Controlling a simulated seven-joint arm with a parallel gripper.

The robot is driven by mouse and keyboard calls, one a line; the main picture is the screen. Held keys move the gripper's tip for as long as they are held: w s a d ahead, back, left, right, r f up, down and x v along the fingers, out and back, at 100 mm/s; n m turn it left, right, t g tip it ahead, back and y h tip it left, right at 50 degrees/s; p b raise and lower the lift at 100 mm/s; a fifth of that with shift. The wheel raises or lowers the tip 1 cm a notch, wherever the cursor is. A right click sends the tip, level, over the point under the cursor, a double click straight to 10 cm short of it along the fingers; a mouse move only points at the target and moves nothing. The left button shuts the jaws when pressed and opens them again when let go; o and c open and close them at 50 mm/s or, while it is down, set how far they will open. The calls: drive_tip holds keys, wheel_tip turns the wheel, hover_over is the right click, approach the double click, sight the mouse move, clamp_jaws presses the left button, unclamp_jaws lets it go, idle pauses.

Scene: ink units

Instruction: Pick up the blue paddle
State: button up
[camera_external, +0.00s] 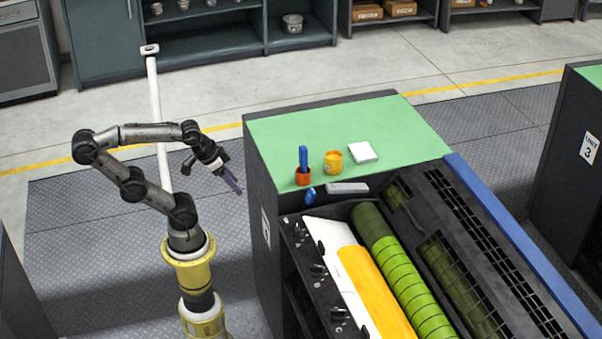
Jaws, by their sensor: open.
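A blue upright object (303,155) stands in a small orange-red cup (303,178) on the green top of the ink unit. A second, smaller blue piece (310,196) leans near the front edge of that top, just below the cup. Either could be the blue paddle; I cannot tell which from this view. My gripper (236,187) is open and hangs in the air left of the unit, pointing down and to the right. It is apart from both blue things, and nothing shows between its fingers.
A yellow-orange tin (333,162), a white pad (362,152) and a grey block (347,188) share the green top (400,125). Rollers (400,280) and a black grille (470,260) lie in front. A white pole (154,90) stands behind my arm.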

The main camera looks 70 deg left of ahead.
idle(0.3)
drive_tip(key=w+a+r+m+g+y, duration=0.1)
drive_tip(key=w+r+m+g, duration=0.1)
drive_tip(key=w+r+m, duration=0.35)
drive_tip(key=w+a+r+m+g, duration=0.1)
drive_tip(key=w+r+m, duration=0.2)
drive_tip(key=r+m, duration=0.6)
drive_tip(key=m+g, duration=0.3)
drive_tip(key=m, duration=0.1)
hover_over(303, 161)
drive_tip(key=f, duration=0.2)
drive_tip(key=shift+y, duration=0.4)
drive_tip(key=f, duration=0.4)
drive_tip(key=a+f, duration=0.1)
drive_tip(key=f, duration=0.8)
drive_tip(key=shift+w+a+f, duration=0.2)
drive_tip(key=shift+w+f, duration=0.1)
clamp_jaws()
